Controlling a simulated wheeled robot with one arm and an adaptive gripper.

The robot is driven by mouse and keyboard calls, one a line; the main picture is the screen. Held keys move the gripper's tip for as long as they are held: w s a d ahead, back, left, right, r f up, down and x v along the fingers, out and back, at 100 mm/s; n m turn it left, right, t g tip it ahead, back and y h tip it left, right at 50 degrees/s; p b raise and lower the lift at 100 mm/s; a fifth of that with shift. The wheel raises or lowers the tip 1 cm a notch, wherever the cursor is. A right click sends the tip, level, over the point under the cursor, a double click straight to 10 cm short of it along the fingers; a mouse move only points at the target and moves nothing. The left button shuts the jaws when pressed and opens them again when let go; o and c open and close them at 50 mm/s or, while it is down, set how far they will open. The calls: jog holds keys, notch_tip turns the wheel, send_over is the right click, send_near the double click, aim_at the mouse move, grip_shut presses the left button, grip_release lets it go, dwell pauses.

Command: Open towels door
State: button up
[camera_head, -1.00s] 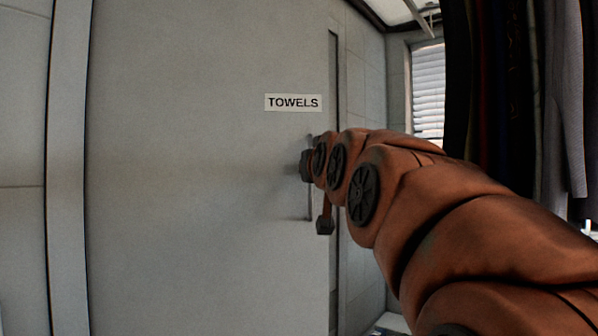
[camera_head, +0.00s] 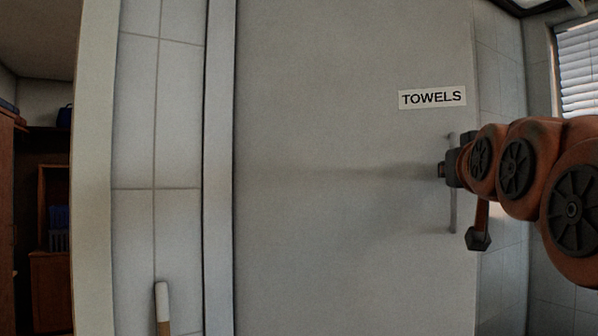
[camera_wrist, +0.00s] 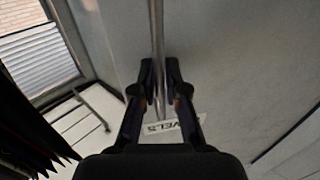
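The towels door (camera_head: 330,120) is a plain grey panel with a white "TOWELS" label (camera_head: 432,97) near its right edge. Its thin vertical bar handle (camera_head: 453,212) is below the label. The handle also shows in the wrist view (camera_wrist: 157,30), running between the two fingers. My gripper (camera_wrist: 159,72) is closed around the bar, a dark finger close on each side. In the head view my gripper (camera_head: 445,170) is at the handle, its fingertips small and partly hidden by my wrist. The door's right edge overlaps the tiled wall; how far it stands open is unclear.
A pale frame post (camera_head: 218,160) and tiled wall (camera_head: 135,230) stand left of the door, with a wooden-shelved room (camera_head: 45,215) beyond. A white-tipped rod (camera_head: 162,305) is at lower left. A window blind (camera_head: 580,70) is at right. Dark hanging cloth (camera_wrist: 25,130) shows in the wrist view.

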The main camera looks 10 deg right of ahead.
aim_at(446, 113)
jog(key=o, duration=0.4)
jog(key=shift+c, duration=0.2)
jog(key=shift+r, duration=0.15)
jog(key=shift+r, duration=4.9)
